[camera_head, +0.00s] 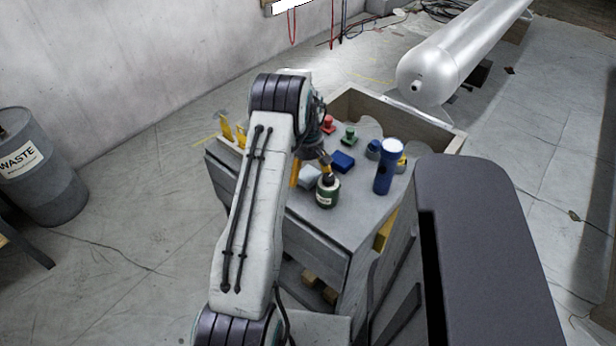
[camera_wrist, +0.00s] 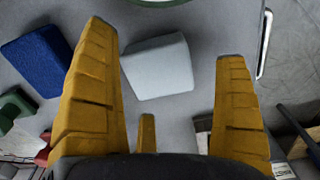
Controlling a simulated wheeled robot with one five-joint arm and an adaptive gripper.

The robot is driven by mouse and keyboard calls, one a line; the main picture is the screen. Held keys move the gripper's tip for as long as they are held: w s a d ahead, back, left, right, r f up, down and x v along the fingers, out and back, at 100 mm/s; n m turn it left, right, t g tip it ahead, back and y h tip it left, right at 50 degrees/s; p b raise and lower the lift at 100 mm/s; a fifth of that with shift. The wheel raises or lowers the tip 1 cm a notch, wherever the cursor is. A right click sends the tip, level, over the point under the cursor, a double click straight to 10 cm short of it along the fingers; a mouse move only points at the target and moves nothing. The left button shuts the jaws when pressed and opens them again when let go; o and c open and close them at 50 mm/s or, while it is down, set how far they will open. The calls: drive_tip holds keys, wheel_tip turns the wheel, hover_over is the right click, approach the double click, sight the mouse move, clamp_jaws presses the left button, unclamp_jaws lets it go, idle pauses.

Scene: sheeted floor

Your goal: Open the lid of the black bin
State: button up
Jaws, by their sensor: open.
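No black bin can be made out for certain in either view. A dark grey drum (camera_head: 35,175) with a WASTE label stands on the floor at the far left of the head view. My gripper (camera_wrist: 165,45) is open, its two yellow fingers spread with nothing held between them. A pale grey-white block (camera_wrist: 157,66) lies on the surface beyond the fingers in the wrist view. In the head view my gripper (camera_head: 312,168) is over the workbench, partly hidden behind my arm, near the same block (camera_head: 311,176).
A large metal cylinder (camera_head: 450,60) lies behind. Floor between drum and bench is clear.

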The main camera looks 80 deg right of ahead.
drive_tip(key=shift+f, duration=1.1)
drive_tip(key=c, duration=1.2)
drive_tip(key=shift+r, duration=0.1)
drive_tip(key=shift+r, duration=0.7)
wheel_tip(320, 180, up, 3)
drive_tip(key=shift+d+f, duration=0.1)
drive_tip(key=s+d+r, duration=0.1)
drive_tip(key=s+r, duration=0.1)
drive_tip(key=s, duration=0.1)
drive_tip(key=s+d+r, duration=0.2)
drive_tip(key=s, duration=0.1)
drive_tip(key=s+d+r+p, duration=0.1)
drive_tip(key=s+d+r, duration=0.1)
drive_tip(key=s, duration=0.2)
drive_tip(key=shift+d+r, duration=0.25)
drive_tip(key=shift+r, duration=0.05)
drive_tip(key=shift+r, duration=0.1)
